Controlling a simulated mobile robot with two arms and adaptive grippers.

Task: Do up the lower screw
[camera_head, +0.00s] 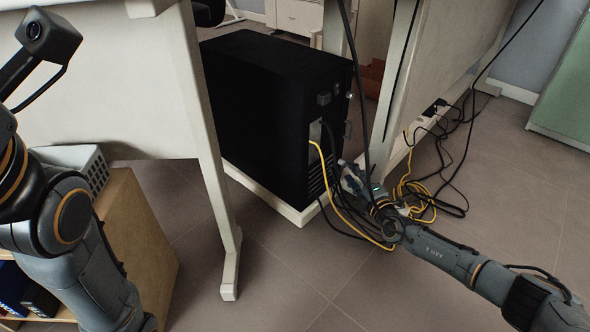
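A black computer tower (270,110) stands on a white low base (301,214) under the desk, its rear panel facing right. A small bright round spot (349,96), possibly a screw head, shows at the upper part of its rear edge. A small dark shape (347,130) sits below it on the same edge. I cannot make out the lower screw for sure. My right gripper (347,178) is close to the lower part of the rear panel; its fingers are small and dark, so I cannot tell whether they are open or touch anything. My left arm shows at the left, its fingers out of view.
Yellow and black cables (340,195) run from the rear panel past my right gripper. More loose cables (420,200) lie on the floor at the right. A desk leg (215,170) stands left of the tower. A wooden shelf (140,235) with a grey basket (88,163) is at left.

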